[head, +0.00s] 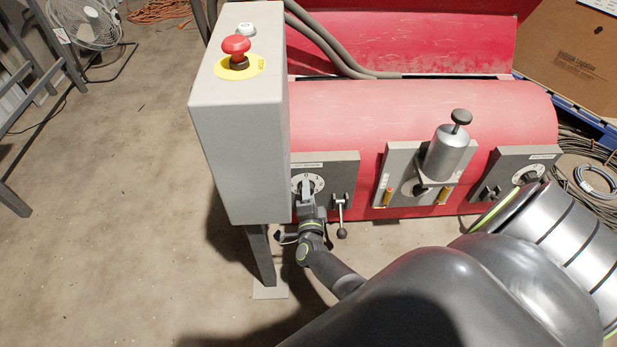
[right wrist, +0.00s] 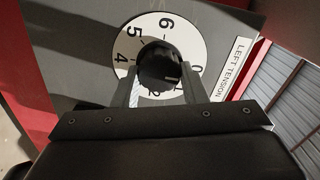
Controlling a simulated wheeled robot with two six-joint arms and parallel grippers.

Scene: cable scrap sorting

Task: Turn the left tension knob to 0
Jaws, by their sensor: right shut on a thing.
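The left tension knob (right wrist: 160,65) is black and sits in the middle of a white dial (right wrist: 190,40) with black numbers. The dial (head: 317,184) also shows on a grey panel in the head view, partly covered by my gripper. My right gripper (head: 306,192) is shut on the knob. In the right wrist view its two fingers (right wrist: 159,88) stand on either side of the knob. A small light mark shows on the knob's lower right, roughly toward the stretch between 0 and 2; its exact reading is unclear. My left gripper is not in view.
A grey box with a red emergency button (head: 236,46) stands just left of the dial. A lever (head: 341,215) hangs right of it. A silver cylinder (head: 447,152) and another dial (head: 528,173) sit further right on the red machine (head: 400,110).

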